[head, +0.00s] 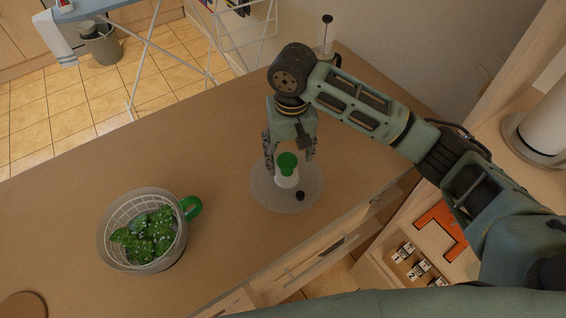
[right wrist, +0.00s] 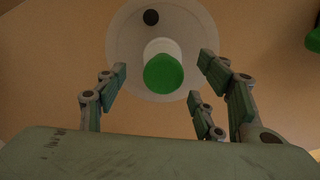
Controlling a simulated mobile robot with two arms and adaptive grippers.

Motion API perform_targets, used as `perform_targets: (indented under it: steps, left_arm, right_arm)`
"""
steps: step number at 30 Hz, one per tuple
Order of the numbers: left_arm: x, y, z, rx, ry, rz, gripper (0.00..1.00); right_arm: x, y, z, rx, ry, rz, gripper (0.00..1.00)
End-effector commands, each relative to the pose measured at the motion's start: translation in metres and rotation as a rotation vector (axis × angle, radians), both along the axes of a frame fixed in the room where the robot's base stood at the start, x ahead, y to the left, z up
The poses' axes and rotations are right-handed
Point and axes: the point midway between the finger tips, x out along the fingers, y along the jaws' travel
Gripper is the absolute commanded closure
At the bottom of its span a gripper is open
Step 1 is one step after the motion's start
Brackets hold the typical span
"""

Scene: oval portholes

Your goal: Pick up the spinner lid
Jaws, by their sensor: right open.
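The spinner lid is a pale translucent disc (head: 262,192) lying on the brown counter, with a white hub and a green knob (head: 287,162) standing up in its middle and a small black button near its edge. My right gripper (head: 290,160) is over the lid, pointing down, with its fingers apart on either side of the knob. In the right wrist view the lid (right wrist: 125,50) lies beyond the open fingers (right wrist: 165,90), and the green knob (right wrist: 163,73) shows between them. I see no clear contact. My left gripper is not in view.
A spinner bowl (head: 112,235) with a white basket, green leaves and a green handle (head: 192,208) stands left of the lid. A dispenser (head: 326,45) stands at the counter's far end. The counter between bowl and lid is clear.

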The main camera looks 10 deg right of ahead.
Motion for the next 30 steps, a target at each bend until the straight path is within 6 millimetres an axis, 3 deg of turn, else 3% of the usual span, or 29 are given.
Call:
perform_targets:
  steps: [5,14,21,30]
  left_arm:
    - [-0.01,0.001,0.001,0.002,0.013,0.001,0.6]
    - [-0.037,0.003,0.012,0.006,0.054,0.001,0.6]
    - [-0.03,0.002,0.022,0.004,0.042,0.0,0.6]
    - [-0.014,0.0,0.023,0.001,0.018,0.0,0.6]
  right_arm:
    - [0.0,-0.001,-0.005,-0.004,0.003,-0.004,0.38]
    - [0.0,-0.001,-0.037,-0.005,0.003,-0.004,0.38]
    - [-0.001,0.001,-0.072,-0.004,0.001,-0.004,0.38]
    - [0.0,0.001,-0.078,-0.002,-0.001,-0.003,0.38]
